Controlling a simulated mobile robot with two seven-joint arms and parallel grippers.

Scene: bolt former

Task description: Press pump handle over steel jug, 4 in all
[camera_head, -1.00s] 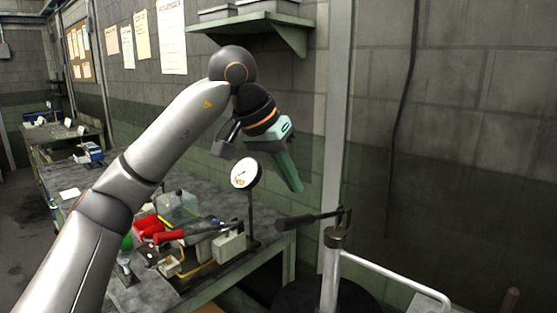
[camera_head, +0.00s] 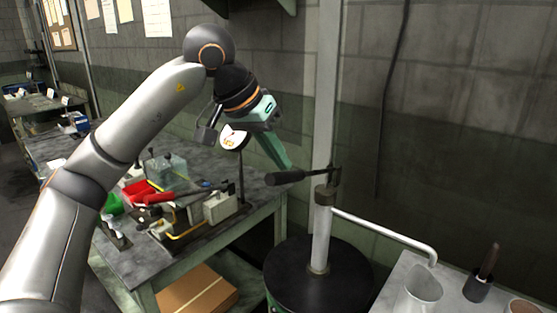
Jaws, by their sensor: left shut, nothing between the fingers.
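The pump (camera_head: 320,235) stands upright on a black round drum, with a black pump handle (camera_head: 290,178) sticking out to the left from its top. I cannot tell whether the fingertips touch the handle. My right gripper is out of view.
A grey workbench (camera_head: 140,262) at left holds tools, red-handled items and a dial gauge (camera_head: 234,138) close behind my gripper. A cardboard box (camera_head: 200,290) lies below it. A light table (camera_head: 385,300) at lower right carries a dark cup with a brush (camera_head: 480,285).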

